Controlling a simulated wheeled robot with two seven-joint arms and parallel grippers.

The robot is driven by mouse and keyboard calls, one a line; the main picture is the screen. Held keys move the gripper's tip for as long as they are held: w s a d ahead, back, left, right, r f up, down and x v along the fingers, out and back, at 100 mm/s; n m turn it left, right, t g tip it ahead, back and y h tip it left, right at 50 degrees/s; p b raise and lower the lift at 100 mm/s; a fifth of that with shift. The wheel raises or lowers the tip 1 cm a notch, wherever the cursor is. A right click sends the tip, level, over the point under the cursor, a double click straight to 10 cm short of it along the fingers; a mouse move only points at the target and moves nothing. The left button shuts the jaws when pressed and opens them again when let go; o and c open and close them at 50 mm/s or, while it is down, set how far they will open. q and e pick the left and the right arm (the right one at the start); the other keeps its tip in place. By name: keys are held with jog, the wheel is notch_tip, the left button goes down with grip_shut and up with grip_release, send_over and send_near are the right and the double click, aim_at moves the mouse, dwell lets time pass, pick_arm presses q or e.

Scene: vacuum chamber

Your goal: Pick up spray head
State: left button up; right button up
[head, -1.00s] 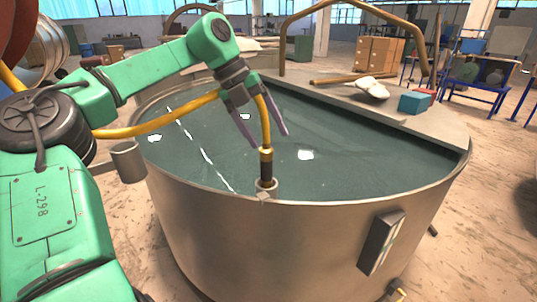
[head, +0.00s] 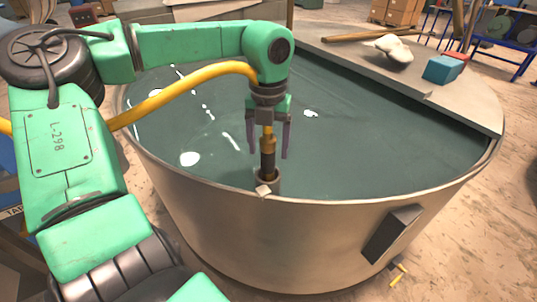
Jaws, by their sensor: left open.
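The spray head (head: 268,158) stands upright in a small round holder (head: 267,182) at the near rim of the metal tank. It has a dark body with a brass-coloured collar, and a yellow hose (head: 185,88) runs from it to the left. My left gripper (head: 269,155) points down, open, with its two purple-grey fingers on either side of the spray head's upper part. I cannot tell whether the fingers touch it. The gripper's palm hides the top of the spray head and part of the hose. My right gripper is not in view.
The round tank (head: 300,240) holds dark green liquid. A grey shelf (head: 450,100) across its right side bears a white lumpy object (head: 392,50), a blue block (head: 443,69), a red block (head: 456,57) and a wooden stick (head: 370,35). A dark box (head: 392,234) is on the tank's outer wall.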

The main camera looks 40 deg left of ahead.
pick_arm(q)
jog(key=shift+s+f, duration=0.2)
jog(key=shift+f, duration=0.6)
jog(key=shift+w, duration=0.1)
grip_shut()
dwell(0.7)
